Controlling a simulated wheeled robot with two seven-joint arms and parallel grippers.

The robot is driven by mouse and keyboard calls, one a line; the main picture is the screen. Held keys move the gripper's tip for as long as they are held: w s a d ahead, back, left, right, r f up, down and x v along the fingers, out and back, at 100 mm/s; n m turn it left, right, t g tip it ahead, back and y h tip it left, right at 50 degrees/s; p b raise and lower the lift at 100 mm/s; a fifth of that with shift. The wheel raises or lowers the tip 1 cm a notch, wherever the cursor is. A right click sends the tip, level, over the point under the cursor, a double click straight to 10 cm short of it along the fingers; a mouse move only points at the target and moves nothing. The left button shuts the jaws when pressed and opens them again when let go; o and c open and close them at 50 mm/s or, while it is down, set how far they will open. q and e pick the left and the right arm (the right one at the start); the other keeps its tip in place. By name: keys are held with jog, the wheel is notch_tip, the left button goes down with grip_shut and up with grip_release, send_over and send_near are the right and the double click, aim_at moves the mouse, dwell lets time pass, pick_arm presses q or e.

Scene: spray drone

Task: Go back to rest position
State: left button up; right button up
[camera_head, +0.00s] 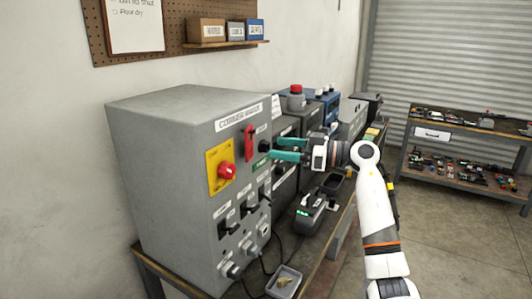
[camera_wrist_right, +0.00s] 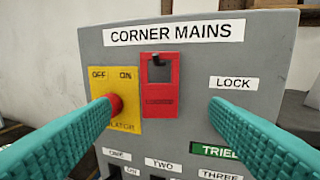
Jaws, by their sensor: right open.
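My right gripper (camera_head: 277,149) is open and empty. Its two teal fingers point at the front of a grey box (camera_head: 160,150) labelled CORNER MAINS. In the right wrist view the gripper (camera_wrist_right: 162,106) frames the panel, with a red fitting (camera_wrist_right: 162,85) between and above the fingers. The left finger overlaps the edge of a red knob (camera_wrist_right: 115,103) on a yellow OFF/ON plate (camera_wrist_right: 126,78). In the head view this knob (camera_head: 227,171) is apart from the fingers. A LOCK label (camera_wrist_right: 232,83) is above the right fingertip. My left gripper is not in view.
The bench holds more electrical boxes, a dark device with green lights (camera_head: 309,212) and a small grey tray (camera_head: 284,281). A shelf with boxes (camera_head: 228,42) hangs on the pegboard. A cluttered rack (camera_head: 455,160) stands at the right. The floor (camera_head: 440,235) between is clear.

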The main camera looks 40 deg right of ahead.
jog(key=b+v, duration=0.1)
jog(key=v, duration=0.4)
jog(key=w+a+f+m+t+h, duration=0.1)
jog(key=w+a+f+t+h, duration=0.2)
jog(key=a+t, duration=0.45)
jog(key=s+a+f+m+g+h, duration=0.2)
jog(key=a+f+m+g+h, duration=0.25)
jog(key=f, duration=0.55)
jog(key=s+a+f+m+g+h, duration=0.25)
jog(key=f+m+h, duration=0.25)
jog(key=f+h, duration=0.4)
jog(key=s+a+f+n+g+y, duration=0.75)
jog(key=s+a+f+g, duration=0.7)
jog(key=s+a, duration=0.55)
notch_tip(320, 180, down, 26)
jog(key=d+m+t, duration=0.1)
jog(key=d, duration=0.1)
jog(key=s+d+f+g, duration=0.1)
jog(key=s+d+f, duration=0.1)
jog(key=s+f, duration=1.6)
jog(key=shift+d, duration=0.35)
